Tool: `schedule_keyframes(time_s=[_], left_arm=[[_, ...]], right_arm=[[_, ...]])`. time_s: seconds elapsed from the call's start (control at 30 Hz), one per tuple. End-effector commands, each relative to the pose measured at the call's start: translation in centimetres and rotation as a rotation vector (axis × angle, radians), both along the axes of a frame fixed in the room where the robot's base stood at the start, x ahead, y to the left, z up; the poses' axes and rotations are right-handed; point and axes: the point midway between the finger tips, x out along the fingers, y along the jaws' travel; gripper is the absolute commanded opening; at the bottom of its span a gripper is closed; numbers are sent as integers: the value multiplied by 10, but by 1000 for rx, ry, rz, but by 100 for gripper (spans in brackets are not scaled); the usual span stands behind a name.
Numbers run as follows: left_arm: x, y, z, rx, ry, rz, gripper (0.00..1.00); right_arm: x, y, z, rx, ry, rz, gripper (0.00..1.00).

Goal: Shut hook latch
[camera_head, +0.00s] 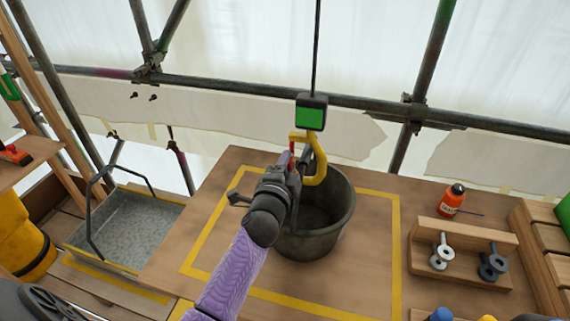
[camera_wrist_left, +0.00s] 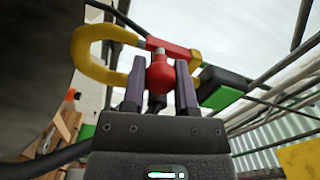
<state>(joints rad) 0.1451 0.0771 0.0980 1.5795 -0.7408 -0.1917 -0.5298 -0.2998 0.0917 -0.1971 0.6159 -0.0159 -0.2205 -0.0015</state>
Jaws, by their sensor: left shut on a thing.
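A yellow hook (camera_head: 319,165) hangs from a cable under a block with a green face (camera_head: 311,112), over a dark round bucket (camera_head: 343,214). In the left wrist view the hook (camera_wrist_left: 88,45) curves at upper left, and a red latch (camera_wrist_left: 172,47) reaches towards its other yellow side. My left gripper (camera_head: 296,165) is at the hook's left side and partly hides it. In the left wrist view its fingers (camera_wrist_left: 160,88) are shut on the latch's red knob (camera_wrist_left: 159,73). Whether the latch fully closes the hook's mouth cannot be told. My right gripper is not in view.
The bucket stands inside a yellow outline on the wooden table (camera_head: 235,170). A wooden rack (camera_head: 462,240) with metal eye parts and an orange bottle (camera_head: 452,199) are at right. A grey tray (camera_head: 128,230) is at left. Scaffold poles (camera_head: 250,83) run behind.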

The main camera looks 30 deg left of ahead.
Motion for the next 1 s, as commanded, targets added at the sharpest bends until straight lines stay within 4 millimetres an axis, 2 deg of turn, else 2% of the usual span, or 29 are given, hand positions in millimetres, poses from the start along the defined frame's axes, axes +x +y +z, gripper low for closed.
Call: schedule_keyframes(time_s=[0.5, 0.53, 0.67, 1.0], left_arm=[[0, -1, -2, -17, 1, 1, 0], [0, -1, -2, -17, 1, 1, 43], [0, -1, -1, -15, 0, 0, 71], [-4, -2, 0, -15, -3, 0, 72]], right_arm=[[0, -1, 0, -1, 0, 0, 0], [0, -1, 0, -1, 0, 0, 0], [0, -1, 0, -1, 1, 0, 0], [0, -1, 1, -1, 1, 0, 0]])
